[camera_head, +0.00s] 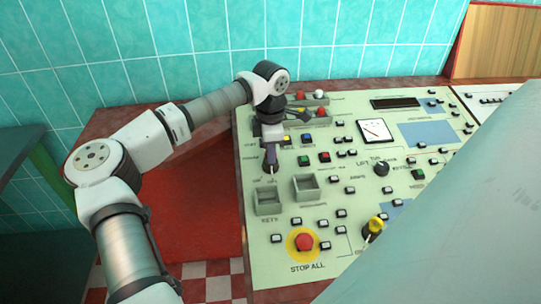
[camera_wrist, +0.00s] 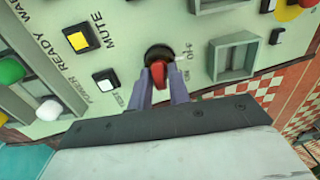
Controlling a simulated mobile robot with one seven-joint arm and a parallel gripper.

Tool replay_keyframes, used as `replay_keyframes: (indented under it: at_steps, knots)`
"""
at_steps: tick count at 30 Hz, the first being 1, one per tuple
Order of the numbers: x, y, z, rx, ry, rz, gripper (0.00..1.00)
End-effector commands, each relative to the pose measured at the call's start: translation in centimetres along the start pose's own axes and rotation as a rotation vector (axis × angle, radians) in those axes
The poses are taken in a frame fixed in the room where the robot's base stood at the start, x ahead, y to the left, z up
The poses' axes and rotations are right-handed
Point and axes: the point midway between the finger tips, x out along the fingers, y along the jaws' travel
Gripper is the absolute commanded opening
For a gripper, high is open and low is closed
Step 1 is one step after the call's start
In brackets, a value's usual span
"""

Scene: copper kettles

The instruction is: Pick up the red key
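The red key (camera_wrist: 158,72) stands in a round black switch (camera_wrist: 157,53) on the panel, beside small printed labels. My gripper (camera_wrist: 161,84) has its two narrow purple fingers close together, one on each side of the key, and looks shut on it. Any thin gap at the right finger is too small to be sure of. In the head view my gripper (camera_head: 269,166) points down at the left part of the pale green panel (camera_head: 350,180). The key there is mostly hidden by the fingers.
Two open grey boxes, one on the left (camera_head: 268,212) and one on the right (camera_head: 320,186), rise close to my gripper. Several buttons, a STOP ALL button (camera_head: 304,242) and a yellow-topped knob (camera_head: 375,224) stand nearby. A tiled wall (camera_head: 330,40) is behind. A large pale surface covers the right front.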

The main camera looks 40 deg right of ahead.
Motion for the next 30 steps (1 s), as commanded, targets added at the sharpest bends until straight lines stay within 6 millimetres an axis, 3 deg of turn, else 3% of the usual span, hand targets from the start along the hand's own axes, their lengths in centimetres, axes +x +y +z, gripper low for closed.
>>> replay_keyframes:
  at_steps: [4, 19, 23, 30]
  knots:
    - [0.0, 0.0, 0.0, 0.0, 0.0, 0.0, 0.0]
    - [-1.1, 0.1, 0.0, 0.0, 0.001, 0.002, 0.0]
    - [-2.8, 0.1, 0.0, 0.0, 0.001, 0.003, 0.0]
    - [-9.2, 0.1, 0.1, 0.0, 0.0, 0.006, 0.0]
